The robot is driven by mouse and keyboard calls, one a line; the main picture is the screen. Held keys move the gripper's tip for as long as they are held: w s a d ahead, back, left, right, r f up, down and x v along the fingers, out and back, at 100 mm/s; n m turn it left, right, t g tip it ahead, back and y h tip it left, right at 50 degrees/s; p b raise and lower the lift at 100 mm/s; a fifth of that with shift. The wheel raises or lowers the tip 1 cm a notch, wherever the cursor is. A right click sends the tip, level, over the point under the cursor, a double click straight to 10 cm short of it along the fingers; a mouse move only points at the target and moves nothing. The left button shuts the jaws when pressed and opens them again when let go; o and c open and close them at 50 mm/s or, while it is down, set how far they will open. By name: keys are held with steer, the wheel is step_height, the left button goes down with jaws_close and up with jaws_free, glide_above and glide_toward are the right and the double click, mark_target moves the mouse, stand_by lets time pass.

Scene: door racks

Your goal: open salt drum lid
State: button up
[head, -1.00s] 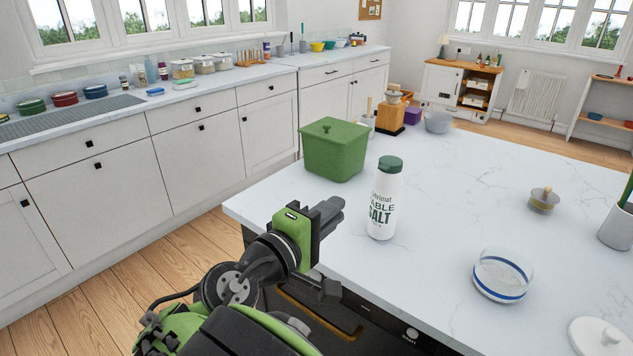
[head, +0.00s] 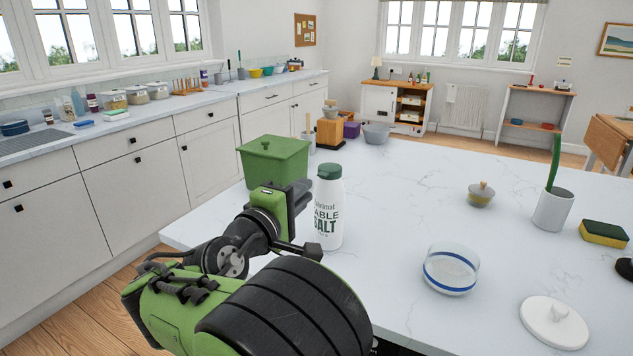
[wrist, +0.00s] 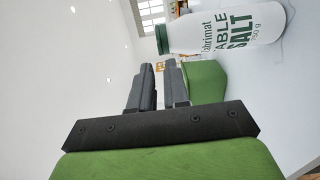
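The salt drum (head: 328,212) is a white bottle-shaped container with green lettering and a dark green lid (head: 330,171). It stands upright on the marble counter, and its lid looks closed. In the wrist view the drum (wrist: 240,27) lies sideways at the upper right, with its lid (wrist: 162,39) pointing left. My gripper (head: 303,221) is just left of the drum in the head view. Its two fingers are apart with nothing between them. In the wrist view the fingers (wrist: 160,86) point past the drum, which is outside them. I cannot tell whether a finger touches it.
A green lidded box (head: 272,160) stands behind my gripper on the counter (head: 400,200). A glass dish with a blue band (head: 450,272), a white lid (head: 555,322) and a small knobbed pot (head: 481,194) are to the right.

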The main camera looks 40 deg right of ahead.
mark_target(321, 177)
steer(key=x, duration=0.6)
steer(key=shift+s+d, duration=0.1)
steer(key=shift+d, duration=0.1)
jaws_close()
